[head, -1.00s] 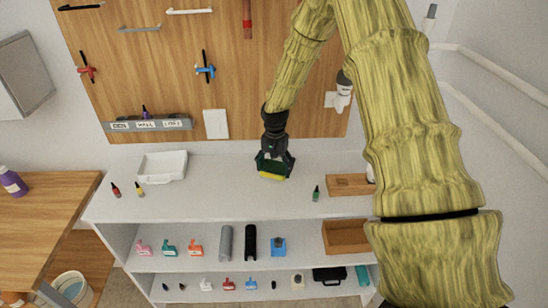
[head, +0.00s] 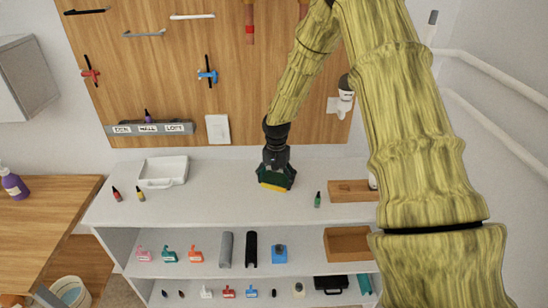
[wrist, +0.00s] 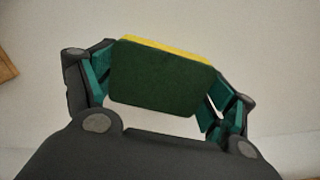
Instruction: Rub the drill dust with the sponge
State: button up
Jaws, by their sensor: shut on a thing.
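My gripper (head: 276,182) is shut on the sponge (head: 274,188), which is yellow with a dark green side. The gripper points down over the white top of the shelf unit, near its middle. In the wrist view the sponge (wrist: 162,80) sits between the two green-padded fingers, its green face toward the camera. I cannot tell whether the sponge touches the white surface. No drill dust can be made out in either view; it may be hidden or too small to see.
A white tray (head: 163,171) and two small bottles (head: 128,194) stand left on the white top (head: 220,200). A wooden pegboard (head: 250,70) rises behind. Shelves below hold several tools.

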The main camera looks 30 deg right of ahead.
jog(key=shift+w+d, duration=0.25)
jog(key=shift+d, duration=0.05)
jog(key=shift+w+d+r+p, duration=0.25)
jog(key=shift+w+r+p, duration=0.3)
jog(key=shift+r, duration=0.2)
jog(key=r, duration=0.1)
jog(key=r+p, duration=0.1)
jog(key=shift+s+a+r, duration=0.1)
jog(key=shift+s+r, duration=0.2)
jog(key=shift+r, duration=0.1)
jog(key=shift+w+r+p, duration=0.25)
jog(key=shift+r+p, duration=0.75)
jog(key=shift+s+r+p, duration=0.15)
jog(key=shift+r+p, duration=0.35)
jog(key=shift+r, duration=0.4)
